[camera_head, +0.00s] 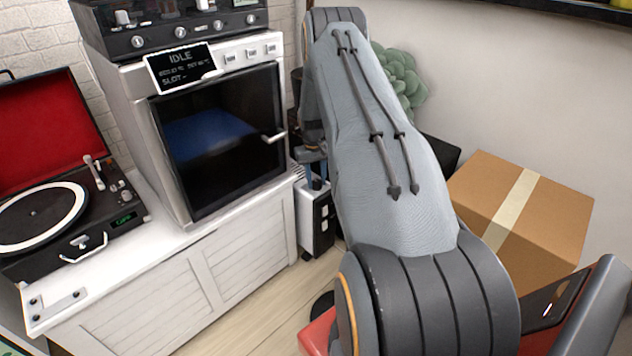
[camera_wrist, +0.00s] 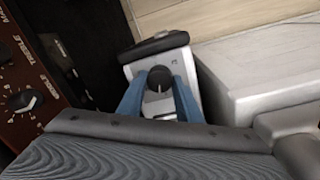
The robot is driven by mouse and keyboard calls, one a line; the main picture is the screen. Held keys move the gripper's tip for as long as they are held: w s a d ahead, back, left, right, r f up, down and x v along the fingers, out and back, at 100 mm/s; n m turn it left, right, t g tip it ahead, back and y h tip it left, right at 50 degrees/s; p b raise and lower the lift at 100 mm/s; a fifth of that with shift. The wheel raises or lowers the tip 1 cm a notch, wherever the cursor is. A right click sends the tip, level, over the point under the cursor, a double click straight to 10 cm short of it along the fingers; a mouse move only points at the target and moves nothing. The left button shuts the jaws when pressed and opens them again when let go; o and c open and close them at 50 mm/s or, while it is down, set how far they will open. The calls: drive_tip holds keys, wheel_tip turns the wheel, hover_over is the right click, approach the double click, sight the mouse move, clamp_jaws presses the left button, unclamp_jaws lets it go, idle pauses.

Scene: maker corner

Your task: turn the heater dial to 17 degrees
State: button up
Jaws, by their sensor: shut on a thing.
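The heater (camera_head: 317,235) is a small white and dark box on the floor, beside the white cabinet's right end and partly behind my arm. In the wrist view the heater's white top (camera_wrist: 130,72) shows with a dark round dial (camera_wrist: 158,79) on it. My gripper (camera_wrist: 160,84) has its two blue fingers on either side of the dial, shut on it. In the head view my gripper (camera_head: 314,178) points down at the heater. The dial is hidden there, and I cannot read its setting in either view.
The white cabinet (camera_head: 235,265) carries an oven-like machine (camera_head: 270,45) and a record player (camera_head: 120,235). A cardboard box (camera_head: 555,195) stands to the right of my arm. In the wrist view a brown panel with knobs (camera_wrist: 25,75) is at left. Bare wooden floor (camera_head: 255,320) lies in front.

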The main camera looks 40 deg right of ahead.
sight(315, 181)
drive_tip(key=m+b, duration=0.1)
drive_tip(key=m, duration=0.3)
drive_tip(key=shift+m, duration=0.3)
drive_tip(key=m+b, duration=0.1)
drive_tip(key=m, duration=0.3)
idle(0.3)
drive_tip(key=o, duration=1)
drive_tip(key=shift+o, duration=0.2)
drive_tip(key=r, duration=0.7)
drive_tip(key=shift+w+a+r, duration=0.1)
drive_tip(key=shift+w+r, duration=0.15)
drive_tip(key=shift+r, duration=0.15)
